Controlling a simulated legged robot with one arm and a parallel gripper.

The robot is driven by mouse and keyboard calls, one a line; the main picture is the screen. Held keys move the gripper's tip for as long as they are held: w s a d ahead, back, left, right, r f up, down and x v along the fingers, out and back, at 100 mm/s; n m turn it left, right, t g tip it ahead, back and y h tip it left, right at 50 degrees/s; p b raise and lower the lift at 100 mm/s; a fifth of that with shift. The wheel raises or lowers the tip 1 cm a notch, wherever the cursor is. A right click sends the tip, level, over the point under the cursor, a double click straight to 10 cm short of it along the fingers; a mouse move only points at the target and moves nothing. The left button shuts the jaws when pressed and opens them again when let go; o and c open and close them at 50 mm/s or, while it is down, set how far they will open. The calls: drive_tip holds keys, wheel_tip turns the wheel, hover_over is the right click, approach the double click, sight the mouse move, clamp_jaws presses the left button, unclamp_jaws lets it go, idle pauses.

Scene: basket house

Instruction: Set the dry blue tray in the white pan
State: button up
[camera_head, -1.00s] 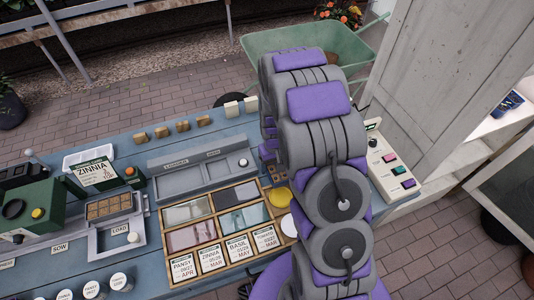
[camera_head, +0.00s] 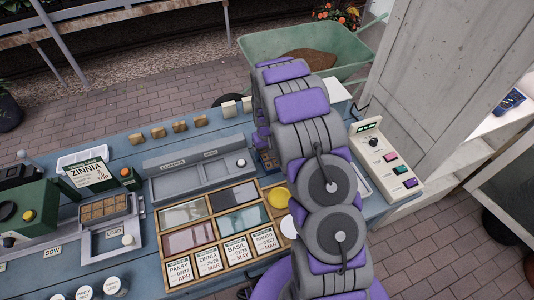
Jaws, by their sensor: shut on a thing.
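My arm stands across the middle of the view, and its far end bends down behind its own links. I cannot make out a dry blue tray for certain. A pale-rimmed shape (camera_head: 363,182), possibly the white pan, shows just right of my arm, beside the cream control box (camera_head: 388,160). Most of that shape is hidden by my arm. The box has a lit green display and several coloured buttons.
A wooden case (camera_head: 212,213) with coloured panes and several seed packets lies left of my arm. A yellow disc (camera_head: 278,198) sits by its edge. A loading station (camera_head: 105,210) with a brown cell tray stands further left. A green wheelbarrow (camera_head: 345,50) is behind the bench.

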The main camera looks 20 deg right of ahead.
drive_tip(key=shift+r, duration=0.1)
drive_tip(key=o, duration=1.1)
drive_tip(key=shift+o, duration=0.2)
